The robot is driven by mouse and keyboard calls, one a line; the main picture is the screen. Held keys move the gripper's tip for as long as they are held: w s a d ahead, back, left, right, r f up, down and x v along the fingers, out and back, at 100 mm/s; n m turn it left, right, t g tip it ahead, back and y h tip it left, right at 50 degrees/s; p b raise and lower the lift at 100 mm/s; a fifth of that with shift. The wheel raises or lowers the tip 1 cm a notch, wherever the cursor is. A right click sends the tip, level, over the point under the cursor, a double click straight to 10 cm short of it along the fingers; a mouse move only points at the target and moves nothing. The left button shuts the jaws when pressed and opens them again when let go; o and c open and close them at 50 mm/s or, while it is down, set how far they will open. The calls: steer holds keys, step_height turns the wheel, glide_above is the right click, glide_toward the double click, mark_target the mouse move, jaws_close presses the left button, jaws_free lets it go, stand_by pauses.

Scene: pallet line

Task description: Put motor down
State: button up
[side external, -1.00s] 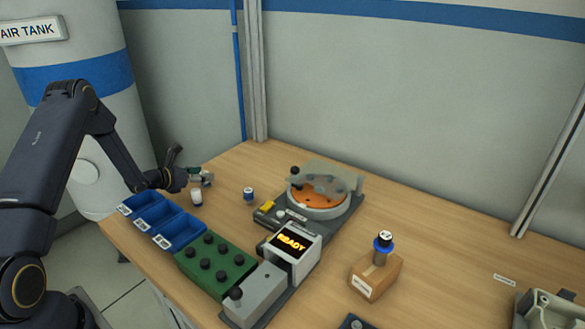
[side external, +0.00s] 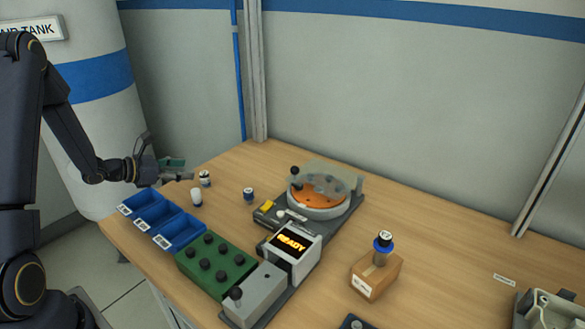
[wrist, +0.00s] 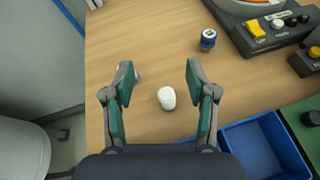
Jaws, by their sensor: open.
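A small white-and-dark motor (side external: 205,179) stands upright on the wooden table near its far left end. My gripper (side external: 180,170) is open and empty, just left of this motor and apart from it. In the wrist view my gripper (wrist: 160,74) has its green-padded fingers spread wide, with bare table between the tips. There the left finger mostly hides a small object (wrist: 137,76), which seems to be the same motor. A white rounded piece (side external: 196,198) stands nearer the bins; it also shows in the wrist view (wrist: 167,98). A blue-and-white motor (side external: 248,195) stands to the right (wrist: 208,40).
Blue bins (side external: 180,232) line the table's front left edge, beside a green block with black knobs (side external: 215,262). A wooden block (side external: 376,274) holds a blue-topped part (side external: 383,241).

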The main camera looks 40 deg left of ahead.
steer(key=s+d+r+m+g+h, duration=0.3)
steer(key=d+r+m, duration=0.3)
steer(key=d, duration=0.4)
steer(key=s+d+r+m+g+h, duration=0.25)
steer(key=d+r+m, duration=0.25)
steer(key=d+m, duration=0.5)
steer(key=s+d+r+m+g+y, duration=0.2)
steer(key=s+d+m+g, duration=0.2)
steer(key=s+d+m, duration=0.3)
steer(key=s+a+r+m+t+y, duration=0.1)
steer(key=s+a+r+m+y, duration=0.2)
steer(key=s+m+y, duration=0.3)
steer(key=s+a+m, duration=0.1)
steer(key=s+m, duration=0.2)
steer(key=shift+a+r+t, duration=0.2)
steer(key=shift+a+t, duration=0.15)
